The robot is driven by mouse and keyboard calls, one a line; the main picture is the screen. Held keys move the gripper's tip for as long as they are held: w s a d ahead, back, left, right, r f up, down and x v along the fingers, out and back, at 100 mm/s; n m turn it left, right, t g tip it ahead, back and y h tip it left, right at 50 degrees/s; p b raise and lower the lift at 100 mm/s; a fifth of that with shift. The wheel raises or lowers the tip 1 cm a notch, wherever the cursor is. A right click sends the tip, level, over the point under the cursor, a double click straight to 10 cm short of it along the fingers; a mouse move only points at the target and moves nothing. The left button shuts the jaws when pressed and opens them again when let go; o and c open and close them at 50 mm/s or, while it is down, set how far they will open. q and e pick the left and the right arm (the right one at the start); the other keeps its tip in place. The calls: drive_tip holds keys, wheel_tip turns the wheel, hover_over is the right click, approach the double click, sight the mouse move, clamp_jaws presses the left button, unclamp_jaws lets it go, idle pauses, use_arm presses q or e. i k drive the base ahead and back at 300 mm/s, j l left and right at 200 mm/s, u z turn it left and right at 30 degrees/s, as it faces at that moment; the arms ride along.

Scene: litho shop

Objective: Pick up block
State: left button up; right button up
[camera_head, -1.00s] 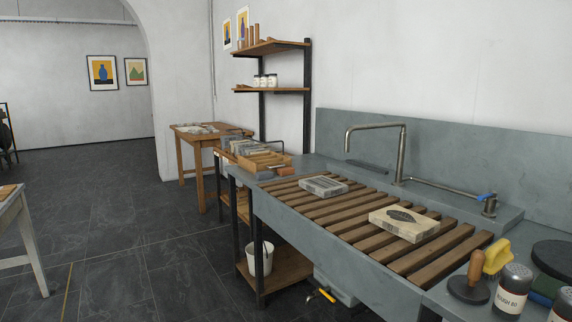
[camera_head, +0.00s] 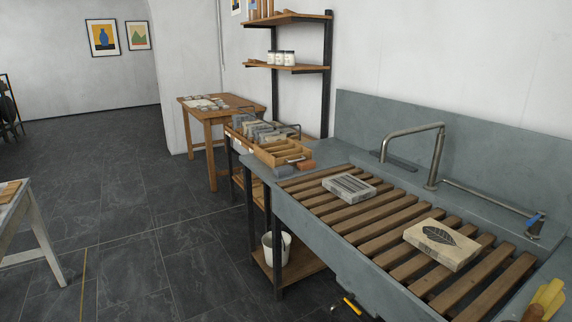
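A pale block with a dark leaf picture on top (camera_head: 441,245) lies flat on the wooden slats of the grey sink, right of centre. A second, greyer block with dark stripes on top (camera_head: 349,188) lies on the slats farther back and to the left. The two blocks are apart. Neither of my grippers shows in the head view.
The grey sink (camera_head: 312,224) has a bent metal tap (camera_head: 437,155) at its back wall. A wooden tray with dividers (camera_head: 283,152) stands beyond the sink's far end, by more grey blocks. A white bucket (camera_head: 268,249) stands on the low shelf. The dark tiled floor at left is open.

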sight(306, 164)
drive_tip(key=i+j+u, duration=0.3)
drive_tip(key=i, duration=0.45)
drive_tip(key=i+j+u, duration=0.1)
drive_tip(key=i+u, duration=0.25)
drive_tip(key=i, duration=0.45)
drive_tip(key=i+z, duration=0.45)
drive_tip(key=i+j+z, duration=0.2)
drive_tip(key=z, duration=0.25)
drive_tip(key=i+j+z, duration=0.4)
drive_tip(key=k+l, duration=0.1)
